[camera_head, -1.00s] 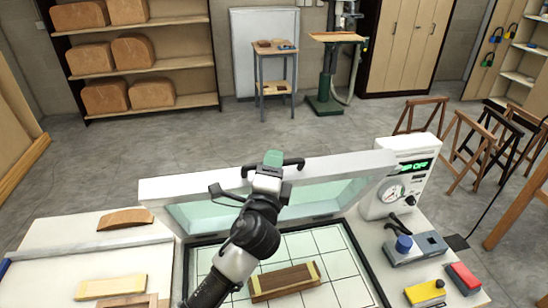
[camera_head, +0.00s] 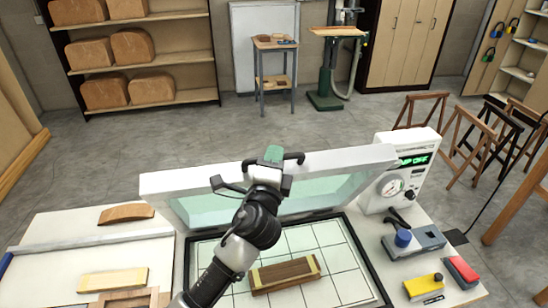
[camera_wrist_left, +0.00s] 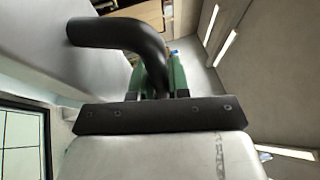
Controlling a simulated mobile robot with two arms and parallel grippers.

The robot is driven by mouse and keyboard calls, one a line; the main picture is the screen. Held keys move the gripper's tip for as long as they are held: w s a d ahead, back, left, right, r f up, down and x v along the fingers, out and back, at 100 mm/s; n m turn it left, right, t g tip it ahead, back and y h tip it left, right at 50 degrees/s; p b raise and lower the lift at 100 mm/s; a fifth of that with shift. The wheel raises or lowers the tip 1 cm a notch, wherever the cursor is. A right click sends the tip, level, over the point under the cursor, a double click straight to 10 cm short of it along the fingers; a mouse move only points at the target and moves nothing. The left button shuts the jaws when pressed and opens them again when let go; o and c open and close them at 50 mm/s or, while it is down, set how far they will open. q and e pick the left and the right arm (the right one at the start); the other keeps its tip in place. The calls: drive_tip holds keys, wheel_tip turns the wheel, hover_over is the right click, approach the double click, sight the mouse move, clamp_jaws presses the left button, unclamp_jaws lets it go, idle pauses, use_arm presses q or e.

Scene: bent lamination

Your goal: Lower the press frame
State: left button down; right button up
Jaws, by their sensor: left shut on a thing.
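The press frame (camera_head: 345,162) is a long white bar with a pale green translucent sheet (camera_head: 325,195) in it, raised and tilted above the press bed. My left gripper (camera_head: 272,160) is shut on the black handle (camera_head: 293,159) at the middle of the frame's top edge. The press bed (camera_head: 338,262) has a gridded surface with a black rim. A brown wood piece with pale ends (camera_head: 285,275) lies on it. My right gripper is not in view.
A white control box (camera_head: 402,170) with a green display and a gauge stands right of the frame. A grey device with a blue knob (camera_head: 414,243), a yellow block (camera_head: 424,287) and a red block (camera_head: 462,271) lie at the right. Wood pieces (camera_head: 113,280) lie at the left.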

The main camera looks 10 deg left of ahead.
use_arm(q)
drive_tip(key=s+d+f+m+t+h+b, duration=0.2)
drive_tip(key=s+f+b, duration=0.7)
drive_tip(key=b, duration=0.7)
drive_tip(key=s+d+f+m+t+h+b, duration=0.3)
drive_tip(key=s+f+b, duration=0.6)
drive_tip(key=b, duration=0.8)
drive_tip(key=shift+s+d, duration=0.75)
drive_tip(key=shift+s, duration=0.2)
